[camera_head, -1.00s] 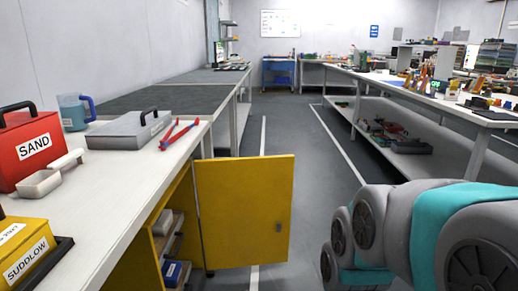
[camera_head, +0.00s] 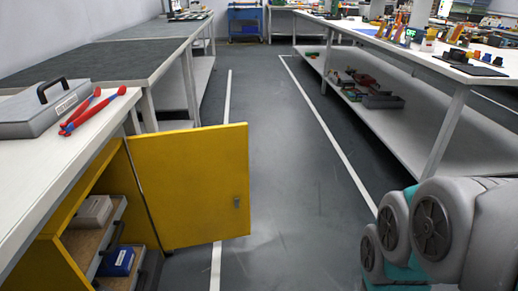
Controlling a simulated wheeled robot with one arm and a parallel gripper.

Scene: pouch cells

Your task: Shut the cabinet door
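The yellow cabinet door (camera_head: 190,185) stands wide open, swung out from the cabinet under the left workbench into the aisle. A small grey handle (camera_head: 237,202) is near its free edge. The yellow cabinet (camera_head: 62,240) is open, with shelves inside holding a white box (camera_head: 91,212) and a blue box (camera_head: 117,261). My arm shows at the lower right as grey and teal links, well apart from the door. My gripper is out of view.
The left bench top (camera_head: 40,172) holds a grey case (camera_head: 52,105) and red-and-blue pliers (camera_head: 92,111). The aisle floor (camera_head: 285,190) beyond and right of the door is clear. A long bench (camera_head: 410,120) with a lower shelf lines the right side.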

